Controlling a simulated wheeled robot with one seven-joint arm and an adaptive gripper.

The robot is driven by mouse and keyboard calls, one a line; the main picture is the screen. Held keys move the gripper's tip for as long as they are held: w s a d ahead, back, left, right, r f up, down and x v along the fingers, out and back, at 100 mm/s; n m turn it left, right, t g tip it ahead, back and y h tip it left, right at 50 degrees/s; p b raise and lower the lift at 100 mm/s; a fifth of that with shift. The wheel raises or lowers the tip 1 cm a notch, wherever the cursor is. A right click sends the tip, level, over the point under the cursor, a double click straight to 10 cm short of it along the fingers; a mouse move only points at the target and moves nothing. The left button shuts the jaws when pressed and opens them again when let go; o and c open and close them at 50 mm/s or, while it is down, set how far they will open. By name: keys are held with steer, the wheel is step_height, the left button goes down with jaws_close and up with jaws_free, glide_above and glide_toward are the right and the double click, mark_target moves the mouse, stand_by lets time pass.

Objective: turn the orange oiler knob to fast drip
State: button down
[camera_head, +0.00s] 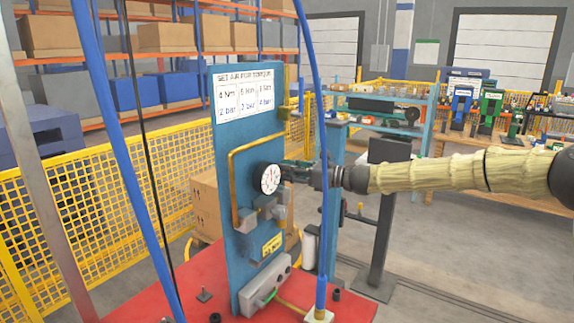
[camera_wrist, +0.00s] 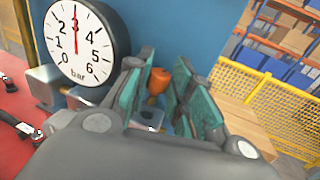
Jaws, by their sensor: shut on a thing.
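The orange oiler knob (camera_wrist: 158,80) shows in the wrist view between the two teal-padded fingers of my gripper (camera_wrist: 161,92), close to the blue panel. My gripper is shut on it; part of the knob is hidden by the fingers. In the head view my gripper (camera_head: 290,172) reaches in from the right, just beside the round pressure gauge (camera_head: 269,179). The knob cannot be made out there. No drip marking on the knob is readable.
The gauge (camera_wrist: 79,40) in the wrist view has its red needle near 3 bar. The blue panel (camera_head: 233,135) carries a torque sign (camera_head: 245,92), a brass pipe (camera_head: 236,185) and grey fittings. Blue hoses (camera_head: 128,160) hang in front.

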steer(key=n+g, duration=0.2)
steer(key=g, duration=0.1)
steer(key=n+g+y+p, duration=0.1)
steer(key=g, duration=0.1)
steer(key=shift+w+d, duration=0.1)
steer(key=shift+w, duration=0.3)
steer(key=shift+w+n+g, duration=0.2)
steer(key=shift+n+g, duration=1.2)
steer(key=shift+g, duration=0.6)
steer(key=shift+r+g, duration=0.15)
steer(key=shift+g, duration=0.15)
steer(key=c, duration=1.3)
jaws_free()
steer(key=shift+v, duration=4.1)
